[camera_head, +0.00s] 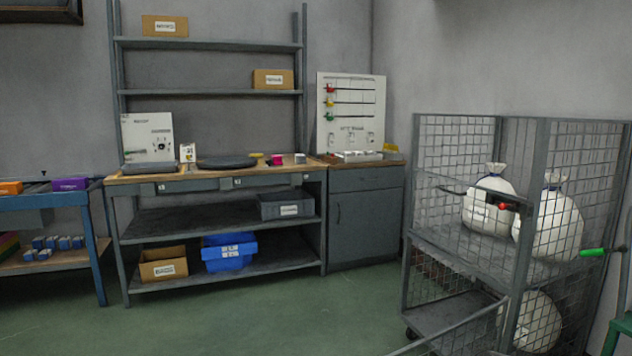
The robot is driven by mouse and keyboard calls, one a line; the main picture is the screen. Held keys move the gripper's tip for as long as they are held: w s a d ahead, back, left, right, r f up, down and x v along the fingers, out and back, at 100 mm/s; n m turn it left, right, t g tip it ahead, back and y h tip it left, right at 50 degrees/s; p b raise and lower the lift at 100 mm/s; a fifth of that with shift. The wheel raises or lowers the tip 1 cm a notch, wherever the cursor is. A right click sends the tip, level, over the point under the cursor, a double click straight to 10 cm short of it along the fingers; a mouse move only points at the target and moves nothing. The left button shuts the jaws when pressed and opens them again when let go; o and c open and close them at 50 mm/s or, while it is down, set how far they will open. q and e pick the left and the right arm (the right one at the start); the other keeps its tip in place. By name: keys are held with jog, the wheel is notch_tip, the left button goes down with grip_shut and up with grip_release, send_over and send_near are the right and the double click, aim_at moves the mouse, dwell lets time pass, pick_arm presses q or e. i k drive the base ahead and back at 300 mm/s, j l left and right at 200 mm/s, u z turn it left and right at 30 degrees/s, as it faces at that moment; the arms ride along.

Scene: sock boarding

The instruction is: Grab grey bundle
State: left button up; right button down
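No item is clearly a grey bundle. A small grey block-like item (300,158) sits near the right end of the wooden-topped workbench (215,180), too small to make out well. A flat dark grey item (227,162) lies on the middle of the same bench, and a smaller grey item (150,168) lies in front of the white board. Neither of my grippers is in view.
A mesh cage cart (497,190) with white sacks (548,228) stands at the right. A grey cabinet (366,226) adjoins the bench. A blue table (88,245) stands at the left. The green floor (270,318) before the bench is clear.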

aim_at(300, 159)
jog(key=i+j+u, duration=0.3)
jog(key=i+j, duration=0.2)
jog(key=i+j+u, duration=0.25)
jog(key=i, duration=0.3)
jog(key=i+z, duration=0.25)
jog(key=i, duration=0.3)
jog(key=i+j+z, duration=0.25)
jog(key=i, duration=0.35)
jog(key=i+j+z, duration=0.25)
jog(key=i, duration=0.3)
jog(key=l, duration=0.1)
